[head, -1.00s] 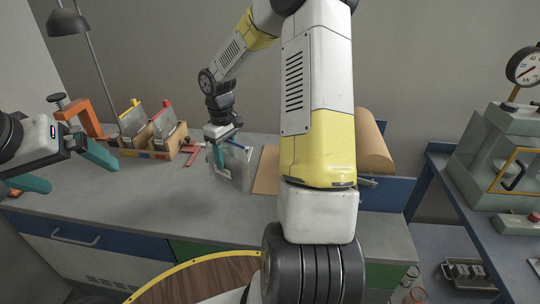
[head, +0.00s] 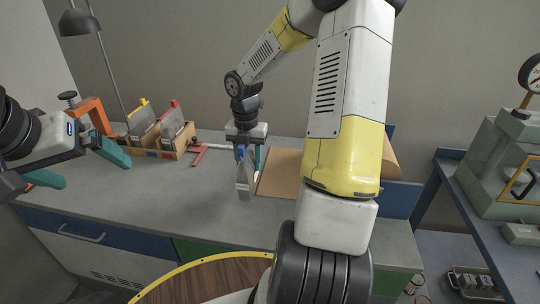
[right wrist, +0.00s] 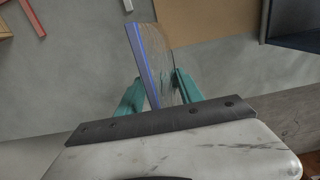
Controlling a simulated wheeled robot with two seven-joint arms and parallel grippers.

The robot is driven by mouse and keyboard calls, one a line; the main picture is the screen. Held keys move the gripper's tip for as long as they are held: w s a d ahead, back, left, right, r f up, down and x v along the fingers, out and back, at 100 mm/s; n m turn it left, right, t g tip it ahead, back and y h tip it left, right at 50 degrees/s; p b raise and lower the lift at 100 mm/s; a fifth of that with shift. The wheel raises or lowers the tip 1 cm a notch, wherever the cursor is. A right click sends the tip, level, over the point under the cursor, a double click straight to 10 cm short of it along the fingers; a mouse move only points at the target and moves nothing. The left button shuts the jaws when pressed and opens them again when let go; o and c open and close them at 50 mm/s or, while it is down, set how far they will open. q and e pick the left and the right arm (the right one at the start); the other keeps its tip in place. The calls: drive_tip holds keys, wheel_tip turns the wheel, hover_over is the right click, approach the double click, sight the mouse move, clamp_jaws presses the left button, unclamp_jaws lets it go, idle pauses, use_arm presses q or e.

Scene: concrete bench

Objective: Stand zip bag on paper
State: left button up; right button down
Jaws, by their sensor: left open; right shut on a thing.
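The zip bag (head: 244,183) is clear with a blue zip strip, which also shows in the right wrist view (right wrist: 141,62). My right gripper (head: 247,158) is shut on the bag near its top, and the bag hangs upright, seen nearly edge-on. The brown paper (head: 276,172) lies flat on the bench just right of the bag; its edge also shows in the right wrist view (right wrist: 205,22). I cannot tell whether the bag's bottom touches the bench. My left gripper (head: 82,166) is open and empty at the far left. My right arm hides part of the paper.
A wooden box (head: 172,147) holds bags with yellow and red zips behind on the left. A red clamp-like tool (head: 200,152) lies beside it. An orange stand (head: 97,115) is behind my left gripper. The bench front between is clear.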

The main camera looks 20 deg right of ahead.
drive_tip(key=w+d+f, duration=0.2)
drive_tip(key=w+d, duration=0.1)
drive_tip(key=d, duration=0.4)
drive_tip(key=w+d+f, duration=0.3)
drive_tip(key=w+d, duration=0.1)
drive_tip(key=d, duration=0.3)
drive_tip(key=shift+w, duration=0.25)
drive_tip(key=c, duration=0.8)
unclamp_jaws()
drive_tip(key=shift+f, duration=0.1)
drive_tip(key=shift+o, duration=0.2)
